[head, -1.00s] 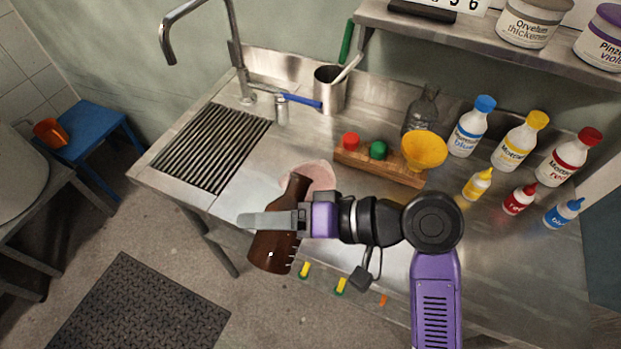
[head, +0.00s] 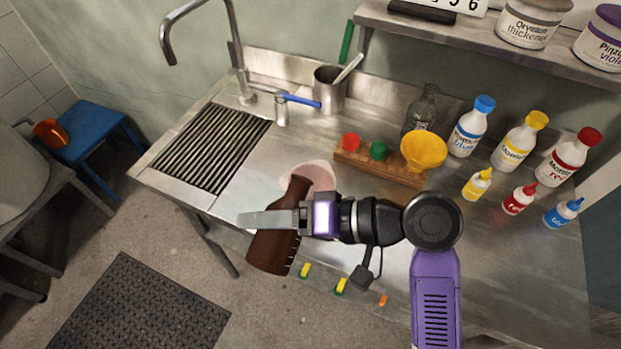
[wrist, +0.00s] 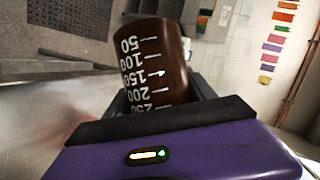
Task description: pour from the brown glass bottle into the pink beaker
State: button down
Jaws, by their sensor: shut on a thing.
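The brown glass bottle (head: 272,250) is held in my gripper (head: 270,220), tilted with its neck up and to the right in the head view and its base toward the front edge. In the wrist view the bottle (wrist: 155,62) shows white volume marks and sits between the jaws. The pink beaker (head: 318,174) stands on the steel counter just beyond the bottle's neck. The neck overlaps the beaker's near side in the head view; I cannot tell whether they touch or whether liquid flows.
A wooden rack (head: 375,166) with red and green caps and a yellow funnel (head: 424,151) stands right of the beaker. A clear glass bottle (head: 421,112) and several dye bottles (head: 516,141) stand behind and right. The ribbed drainboard (head: 209,147) at left is clear.

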jog(key=shift+s+r+m+y+p, duration=0.15)
jog(key=shift+r+m+y+p, duration=0.15)
jog(key=shift+r+m+p, duration=0.3)
dwell(1.1)
jog(key=shift+w+d+r+m+g+p, duration=0.1)
jog(key=shift+w+r+m+g+p, duration=0.25)
jog(key=shift+p, duration=0.35)
jog(key=shift+w+r+m+g+p, duration=0.15)
jog(key=shift+r+g+p, duration=0.2)
jog(key=shift+p, duration=0.35)
dwell(0.4)
jog(key=shift+f+m+y+p, duration=0.15)
jog(key=shift+m+y+p, duration=0.35)
jog(key=shift+p, duration=0.25)
dwell(2.8)
